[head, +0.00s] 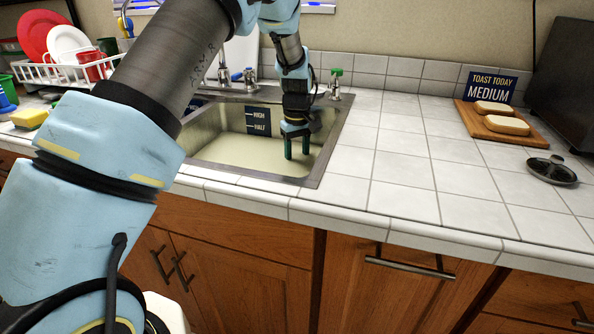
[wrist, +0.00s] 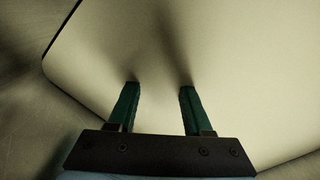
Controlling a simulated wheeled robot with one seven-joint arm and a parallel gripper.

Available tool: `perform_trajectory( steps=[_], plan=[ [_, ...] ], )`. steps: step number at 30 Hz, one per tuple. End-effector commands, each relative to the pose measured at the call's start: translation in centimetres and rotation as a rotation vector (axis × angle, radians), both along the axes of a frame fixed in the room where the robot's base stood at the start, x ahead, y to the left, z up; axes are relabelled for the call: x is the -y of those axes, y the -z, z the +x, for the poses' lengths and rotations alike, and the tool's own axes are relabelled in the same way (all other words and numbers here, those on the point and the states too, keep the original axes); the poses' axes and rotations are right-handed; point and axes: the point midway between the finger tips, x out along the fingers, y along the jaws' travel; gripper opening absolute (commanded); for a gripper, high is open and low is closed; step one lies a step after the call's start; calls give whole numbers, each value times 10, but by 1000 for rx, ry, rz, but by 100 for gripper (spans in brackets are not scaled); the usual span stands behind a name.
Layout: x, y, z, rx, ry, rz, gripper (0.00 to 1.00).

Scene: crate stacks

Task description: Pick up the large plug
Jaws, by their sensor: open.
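A dark round disc with a small raised knob, which looks like the large plug (head: 552,170), lies flat on the white tiled counter at the far right of the head view. My gripper (head: 297,156) is over the sink basin, well to the left of the plug, with its green fingers pointing down. In the wrist view, the two fingers (wrist: 160,88) are spread apart with nothing between them, above a pale basin surface. The plug does not show in the wrist view.
The sink (head: 225,152) is set into the counter (head: 400,170). Toast slices lie on a wooden board (head: 545,138) behind the plug, beside a sign (head: 490,86) and a dark box (head: 562,85). A dish rack (head: 60,75) stands at left. Counter between sink and plug is clear.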

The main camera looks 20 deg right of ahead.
Motion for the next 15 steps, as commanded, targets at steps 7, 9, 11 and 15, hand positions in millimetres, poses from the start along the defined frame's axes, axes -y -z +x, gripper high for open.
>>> perform_trajectory(
  steps=[7,9,11,15],
  plan=[
    [0,6,0,1,0,-1,50],
    [0,6,0,1,0,-1,49],
    [0,6,0,1,0,-1,42],
    [0,6,0,1,1,-1,26]
  ],
)
